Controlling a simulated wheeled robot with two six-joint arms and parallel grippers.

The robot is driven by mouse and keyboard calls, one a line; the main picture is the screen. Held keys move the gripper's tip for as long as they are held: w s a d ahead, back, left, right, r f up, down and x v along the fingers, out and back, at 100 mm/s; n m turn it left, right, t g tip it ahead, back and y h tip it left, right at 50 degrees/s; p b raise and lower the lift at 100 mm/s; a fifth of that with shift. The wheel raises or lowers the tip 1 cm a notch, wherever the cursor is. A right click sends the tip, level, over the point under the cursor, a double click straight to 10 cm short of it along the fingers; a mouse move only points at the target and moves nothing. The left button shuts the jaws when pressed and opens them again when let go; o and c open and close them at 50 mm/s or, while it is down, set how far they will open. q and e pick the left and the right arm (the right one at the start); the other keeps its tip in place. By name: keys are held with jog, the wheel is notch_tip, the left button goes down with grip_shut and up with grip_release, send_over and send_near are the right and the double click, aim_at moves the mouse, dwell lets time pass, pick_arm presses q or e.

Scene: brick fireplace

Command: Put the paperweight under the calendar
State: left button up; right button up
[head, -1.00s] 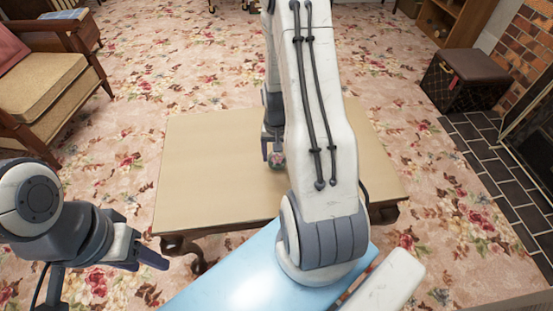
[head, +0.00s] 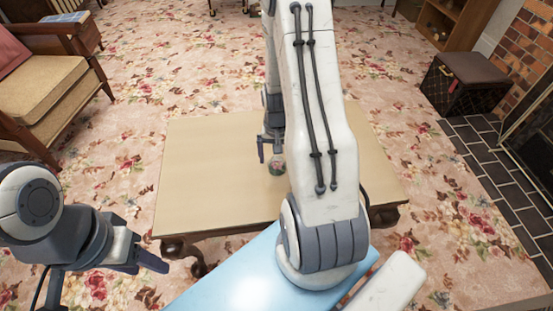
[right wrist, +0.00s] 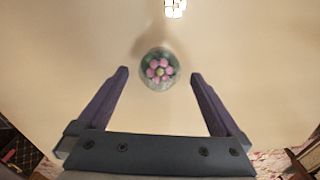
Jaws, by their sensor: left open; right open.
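The paperweight is a clear round glass ball with a pink flower inside. It sits on the table (head: 215,175) and shows partly behind my right arm in the head view (head: 277,167). In the right wrist view the paperweight (right wrist: 159,69) lies centred between and slightly beyond the fingertips. My right gripper (head: 269,158) is open and empty, its fingers pointing toward the ball with gaps on both sides. My left gripper (head: 110,284) is open and empty, at lower left, away from the table. I cannot identify a calendar in either view.
A small bright white patterned patch (right wrist: 175,8) shows at the top of the right wrist view; I cannot tell what it is. An armchair (head: 45,85) stands left of the table, a dark box (head: 467,82) at right. The table's left part is clear.

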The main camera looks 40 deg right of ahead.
aim_at(277, 160)
notch_tip(277, 160, up, 10)
jog(key=p, duration=0.3)
jog(key=shift+r, duration=0.25)
